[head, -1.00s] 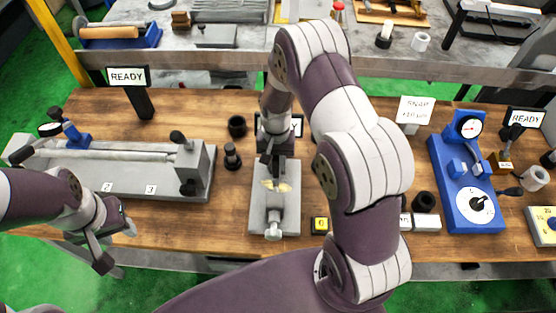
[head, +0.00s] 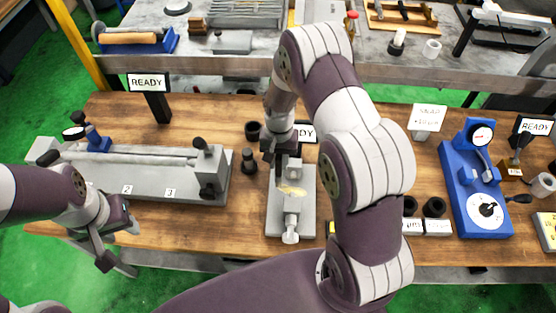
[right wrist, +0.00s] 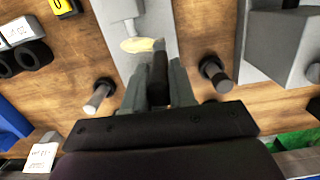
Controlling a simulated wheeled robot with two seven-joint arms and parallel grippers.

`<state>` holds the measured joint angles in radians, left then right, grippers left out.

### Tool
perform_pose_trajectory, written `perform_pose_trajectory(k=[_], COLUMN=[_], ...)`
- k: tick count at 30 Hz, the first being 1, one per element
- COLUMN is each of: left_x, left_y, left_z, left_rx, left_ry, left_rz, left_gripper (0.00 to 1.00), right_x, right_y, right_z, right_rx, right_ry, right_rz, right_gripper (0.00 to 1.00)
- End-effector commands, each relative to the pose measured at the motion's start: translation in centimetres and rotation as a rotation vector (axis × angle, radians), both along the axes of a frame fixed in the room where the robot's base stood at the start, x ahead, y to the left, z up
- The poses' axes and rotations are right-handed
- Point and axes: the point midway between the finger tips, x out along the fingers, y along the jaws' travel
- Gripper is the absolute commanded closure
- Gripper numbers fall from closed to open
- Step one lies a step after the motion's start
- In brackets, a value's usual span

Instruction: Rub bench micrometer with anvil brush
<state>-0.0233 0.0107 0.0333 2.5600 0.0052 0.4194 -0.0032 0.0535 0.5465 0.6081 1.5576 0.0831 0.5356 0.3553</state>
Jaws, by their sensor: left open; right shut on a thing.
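The bench micrometer, which I take to be the grey block (head: 304,215) with a silver knob at its near end, stands mid-table. A yellowish smear lies on its top. My right gripper (head: 279,150) is over its far-left part. In the right wrist view, this gripper (right wrist: 158,92) is shut on a dark, slim anvil brush (right wrist: 159,70). The brush tip is close beside the smear (right wrist: 138,45) on the micrometer (right wrist: 153,22); I cannot tell whether it touches. My left gripper (head: 118,246) is open and empty near the table's front-left edge.
A long grey bench fixture (head: 145,180) is at left. A blue gauge stand (head: 478,205) is at right. Bare wood shows behind the grey fixture.

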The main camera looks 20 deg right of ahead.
Motion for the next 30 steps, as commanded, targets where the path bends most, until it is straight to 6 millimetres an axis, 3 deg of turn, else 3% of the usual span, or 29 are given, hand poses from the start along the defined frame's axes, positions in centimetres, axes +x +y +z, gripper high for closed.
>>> perform_pose_trajectory(k=[10, 30], left_x=[0.0, 0.0], left_y=[0.0, 0.0], left_z=[2.6, 2.8], left_rx=[0.000, 0.000], left_ry=[0.000, 0.000], left_rz=[0.000, 0.000], left_gripper=[0.57, 0.57], right_x=[0.2, 0.2], right_y=[-0.2, 0.0], right_z=[3.3, 3.5], right_rx=[0.000, 0.000], right_ry=[0.000, 0.001], right_rz=[0.002, 0.009], right_gripper=[1.00, 1.00])
